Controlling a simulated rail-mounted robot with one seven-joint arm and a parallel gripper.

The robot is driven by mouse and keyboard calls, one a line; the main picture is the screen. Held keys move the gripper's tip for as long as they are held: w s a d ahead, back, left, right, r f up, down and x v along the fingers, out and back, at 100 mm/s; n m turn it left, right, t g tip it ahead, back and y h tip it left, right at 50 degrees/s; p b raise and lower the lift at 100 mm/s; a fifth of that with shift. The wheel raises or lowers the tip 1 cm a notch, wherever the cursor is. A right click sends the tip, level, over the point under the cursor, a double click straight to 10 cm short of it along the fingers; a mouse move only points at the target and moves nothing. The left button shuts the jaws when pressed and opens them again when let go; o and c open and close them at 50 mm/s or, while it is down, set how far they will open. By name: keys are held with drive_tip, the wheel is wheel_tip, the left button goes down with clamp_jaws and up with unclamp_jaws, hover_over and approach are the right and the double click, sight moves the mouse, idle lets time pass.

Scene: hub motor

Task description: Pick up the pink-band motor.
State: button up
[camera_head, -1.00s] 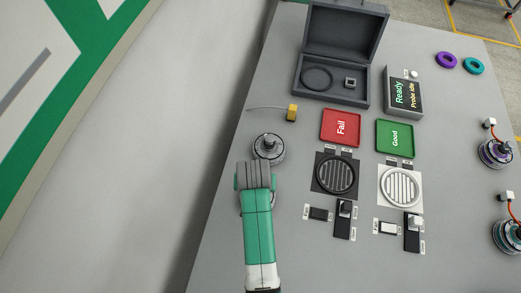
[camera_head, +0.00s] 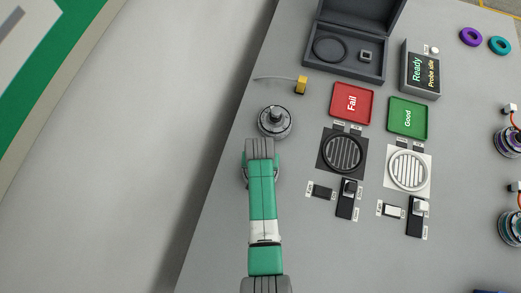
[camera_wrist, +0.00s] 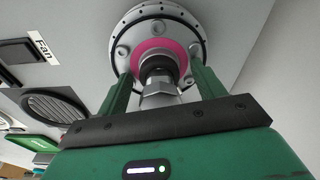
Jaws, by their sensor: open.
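The pink-band motor (camera_wrist: 181,48) is at the top middle of the wrist view. It is a round silver disc with bolts, a pink ring and a dark and metal shaft in its centre. My gripper (camera_wrist: 163,78) is open, with one green finger on each side of the shaft; I cannot tell whether they touch it. In the head view my gripper (camera_head: 260,160) is over the left part of the table and hides most of this motor. A second, grey motor (camera_head: 274,122) stands just beyond it.
To the right are a dark round grille (camera_head: 343,152), a white round grille (camera_head: 408,170), a red Fail tray (camera_head: 352,103) and a green Good tray (camera_head: 407,118). Table's left edge is near.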

clamp_jaws()
drive_tip(key=shift+w+r, duration=0.1)
drive_tip(key=shift+w, duration=0.05)
drive_tip(key=shift+r, duration=0.15)
drive_tip(key=shift+r+p, duration=0.35)
drive_tip(key=shift+r, duration=1.35)
drive_tip(key=s+a+r+p, duration=0.1)
drive_tip(key=s+a, duration=0.1)
drive_tip(key=s, duration=1.4)
drive_tip(key=shift+a+r, duration=0.2)
drive_tip(key=shift+a, duration=0.15)
